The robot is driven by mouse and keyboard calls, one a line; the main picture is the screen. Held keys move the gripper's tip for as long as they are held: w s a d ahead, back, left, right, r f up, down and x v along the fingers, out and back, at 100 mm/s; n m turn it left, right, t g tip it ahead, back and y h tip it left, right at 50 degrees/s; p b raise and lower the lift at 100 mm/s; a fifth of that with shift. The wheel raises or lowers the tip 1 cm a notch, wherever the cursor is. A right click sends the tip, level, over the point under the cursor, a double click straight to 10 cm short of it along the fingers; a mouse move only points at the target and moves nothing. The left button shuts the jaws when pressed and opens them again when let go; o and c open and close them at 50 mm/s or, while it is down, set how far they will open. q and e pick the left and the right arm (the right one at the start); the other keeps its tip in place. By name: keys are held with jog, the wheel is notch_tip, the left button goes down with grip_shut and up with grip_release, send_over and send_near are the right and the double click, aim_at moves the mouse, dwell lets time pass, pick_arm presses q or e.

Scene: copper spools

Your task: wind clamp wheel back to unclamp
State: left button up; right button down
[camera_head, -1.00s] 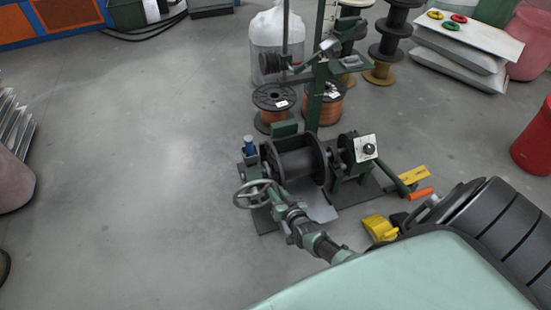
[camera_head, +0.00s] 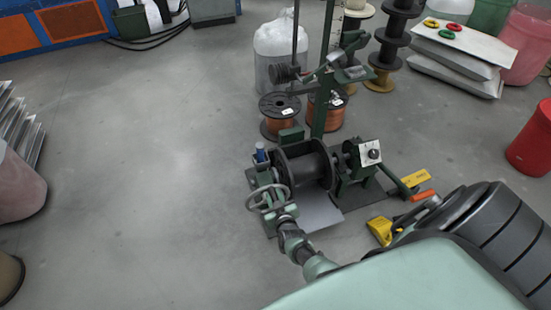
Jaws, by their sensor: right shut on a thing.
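The clamp wheel (camera_head: 258,201) is a grey-green spoked handwheel on the left front of the green winding machine. My right gripper (camera_head: 284,211) is at the lower right of its rim and is shut on it; the fingers are small and partly hidden. A dark empty spool (camera_head: 305,167) sits between the machine's left support, topped by a blue knob (camera_head: 260,151), and its right support with a white dial plate (camera_head: 369,152). Whether the spool is clamped tight cannot be told. My left gripper is out of view.
A crank with an orange handle (camera_head: 424,195) sticks out at the machine's right, near a yellow object (camera_head: 380,231) on the floor. Two copper spools (camera_head: 279,127) (camera_head: 335,116) stand behind. A red bin (camera_head: 532,148) is at right. The floor at left is clear.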

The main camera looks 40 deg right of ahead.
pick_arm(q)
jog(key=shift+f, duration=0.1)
pick_arm(e)
jog(key=shift+w+a+f, duration=0.1)
jog(key=shift+a, duration=0.5)
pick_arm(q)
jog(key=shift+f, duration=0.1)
pick_arm(e)
jog(key=shift+a, duration=0.1)
jog(key=c, duration=1.2)
grip_release()
jog(key=shift+w, duration=0.1)
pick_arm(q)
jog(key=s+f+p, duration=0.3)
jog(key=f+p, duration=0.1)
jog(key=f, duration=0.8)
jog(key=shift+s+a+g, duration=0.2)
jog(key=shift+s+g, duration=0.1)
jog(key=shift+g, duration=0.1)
pick_arm(e)
jog(key=v, duration=0.7)
jog(key=shift+s, duration=0.4)
